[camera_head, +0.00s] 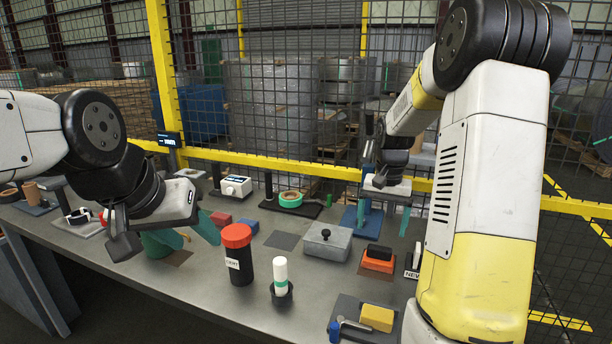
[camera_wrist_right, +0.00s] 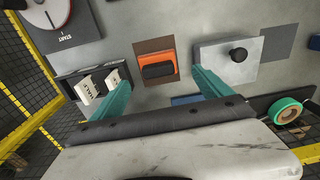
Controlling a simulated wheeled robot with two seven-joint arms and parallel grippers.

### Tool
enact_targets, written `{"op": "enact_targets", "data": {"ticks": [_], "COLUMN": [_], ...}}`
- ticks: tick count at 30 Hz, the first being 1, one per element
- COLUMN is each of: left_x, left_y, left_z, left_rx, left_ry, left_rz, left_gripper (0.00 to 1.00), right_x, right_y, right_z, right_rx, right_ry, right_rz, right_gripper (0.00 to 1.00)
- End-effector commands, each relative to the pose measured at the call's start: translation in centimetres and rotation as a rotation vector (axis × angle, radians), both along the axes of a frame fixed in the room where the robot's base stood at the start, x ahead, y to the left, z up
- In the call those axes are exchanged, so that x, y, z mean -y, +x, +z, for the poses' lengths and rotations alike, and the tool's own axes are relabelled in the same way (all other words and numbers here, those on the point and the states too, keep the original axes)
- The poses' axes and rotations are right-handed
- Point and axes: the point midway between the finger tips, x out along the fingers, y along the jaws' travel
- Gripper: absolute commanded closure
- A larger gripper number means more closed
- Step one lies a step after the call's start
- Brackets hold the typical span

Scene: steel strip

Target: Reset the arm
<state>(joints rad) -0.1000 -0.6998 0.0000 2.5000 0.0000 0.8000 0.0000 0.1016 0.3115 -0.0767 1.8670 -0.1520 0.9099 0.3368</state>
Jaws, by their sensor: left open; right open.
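My left gripper (camera_head: 180,240) hangs over the left part of the steel bench (camera_head: 190,290), its teal fingers spread apart with nothing seen held. A green round object (camera_head: 157,245) is partly hidden by it. My right gripper (camera_head: 384,225) is over the back right of the bench, teal fingers pointing down, apart and empty. In the right wrist view its two fingers (camera_wrist_right: 163,88) stand wide apart above the bench. The orange block with a black top (camera_wrist_right: 157,66) shows between them, and the grey lidded box (camera_wrist_right: 226,58) is close to the right finger.
A green tape roll (camera_head: 290,199) and a white device (camera_head: 236,186) are behind. A yellow-framed mesh fence (camera_head: 290,110) runs behind the bench.

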Motion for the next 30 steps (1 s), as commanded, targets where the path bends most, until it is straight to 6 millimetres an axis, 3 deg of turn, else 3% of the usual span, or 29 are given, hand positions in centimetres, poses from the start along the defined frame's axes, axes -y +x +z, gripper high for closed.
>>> {"op": "enact_targets", "data": {"ticks": [6, 12, 16, 21, 25, 30], "left_x": [0.0, 0.0, 0.0, 0.0, 0.0, 0.0], "left_y": [0.0, 0.0, 0.0, 0.0, 0.0, 0.0], "left_z": [0.0, 0.0, 0.0, 0.0, 0.0, 0.0], "left_rx": [0.0, 0.0, 0.0, 0.0, 0.0, 0.0], "left_ry": [0.0, 0.0, 0.0, 0.0, 0.0, 0.0], "left_rz": [0.0, 0.0, 0.0, 0.0, 0.0, 0.0], "left_gripper": [0.49, 0.49, 0.49, 0.49, 0.49, 0.49], "right_x": [-3.9, -7.4, -9.2, -10.9, -11.5, -11.7], "right_y": [-5.0, -11.3, -15.4, -19.6, -21.3, -21.8], "right_z": [7.4, 12.0, 13.6, 14.2, 14.1, 14.1], "right_rx": [0.154, 0.304, 0.399, 0.497, 0.536, 0.547], "right_ry": [0.029, 0.048, 0.053, 0.052, 0.049, 0.049], "right_rz": [0.12, 0.251, 0.332, 0.418, 0.452, 0.463], "right_gripper": [0.11, 0.11, 0.11, 0.11, 0.11, 0.11]}}
